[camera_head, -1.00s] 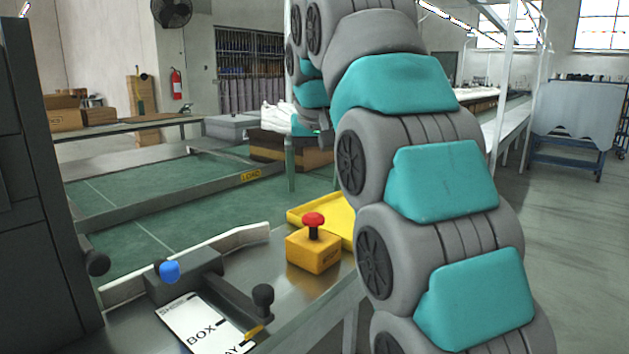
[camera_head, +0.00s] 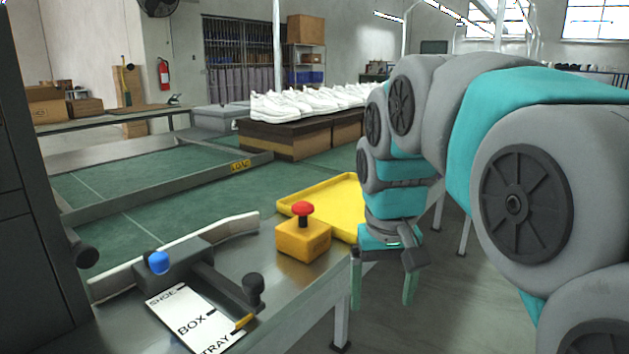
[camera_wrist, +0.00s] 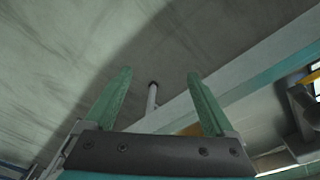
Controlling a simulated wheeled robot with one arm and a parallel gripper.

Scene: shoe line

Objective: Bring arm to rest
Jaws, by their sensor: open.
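My gripper (camera_head: 383,287) hangs from my folded grey and teal arm, just right of the metal table's front right edge in the head view. Its two green fingers point down, apart and empty. In the wrist view my gripper (camera_wrist: 157,95) also shows its fingers spread, with grey floor (camera_wrist: 60,60) between and beyond them. A table leg (camera_wrist: 152,95) shows between the fingers there.
A yellow tray (camera_head: 330,197) and a red emergency button on a yellow box (camera_head: 303,238) are on the table close left of my gripper. A selector lever (camera_head: 252,290) stands by a label card. White shoes (camera_head: 300,103) line the back. Open floor lies right.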

